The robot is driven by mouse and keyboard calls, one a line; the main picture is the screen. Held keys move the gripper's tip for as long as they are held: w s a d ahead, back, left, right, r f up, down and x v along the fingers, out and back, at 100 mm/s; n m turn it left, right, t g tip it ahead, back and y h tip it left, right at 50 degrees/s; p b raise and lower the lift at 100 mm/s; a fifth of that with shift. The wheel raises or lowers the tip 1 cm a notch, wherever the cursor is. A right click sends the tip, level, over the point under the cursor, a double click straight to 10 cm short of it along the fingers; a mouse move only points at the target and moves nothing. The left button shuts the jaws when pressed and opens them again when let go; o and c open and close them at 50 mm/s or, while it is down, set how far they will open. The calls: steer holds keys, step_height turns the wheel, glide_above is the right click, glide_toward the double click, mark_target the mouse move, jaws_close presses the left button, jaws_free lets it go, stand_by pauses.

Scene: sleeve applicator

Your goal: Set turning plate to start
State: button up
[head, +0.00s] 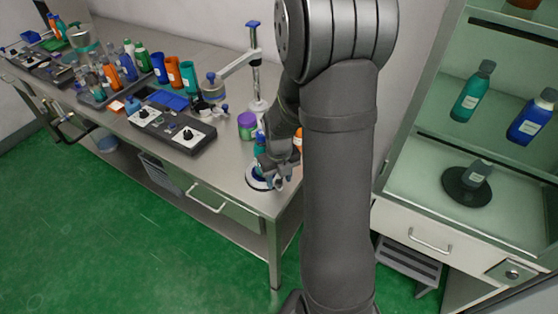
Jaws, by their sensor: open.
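A round plate with a pale rim and dark edge (252,182), which looks like the turning plate, lies at the near right corner of the steel table. My gripper (273,182) is open and low over this plate, and it hides much of it. A teal and blue bottle (259,146) stands right behind my gripper; I cannot tell whether it stands on the plate or whether the fingers touch it. Any start mark on the plate is hidden or too small to see. A black control box with knobs (172,128) stands on the table to the left.
A purple-green jar (247,125) and a post with a swing arm (254,65) stand behind the plate. Several bottles and orange, blue and teal cups (173,73) stand farther left. On the right, a cabinet (415,190) holds bottles and a black disc (462,191). My arm hides the gap between.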

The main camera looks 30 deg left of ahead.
step_height(320, 180, up, 17)
stand_by(0.4)
steer(key=shift+c, duration=0.2)
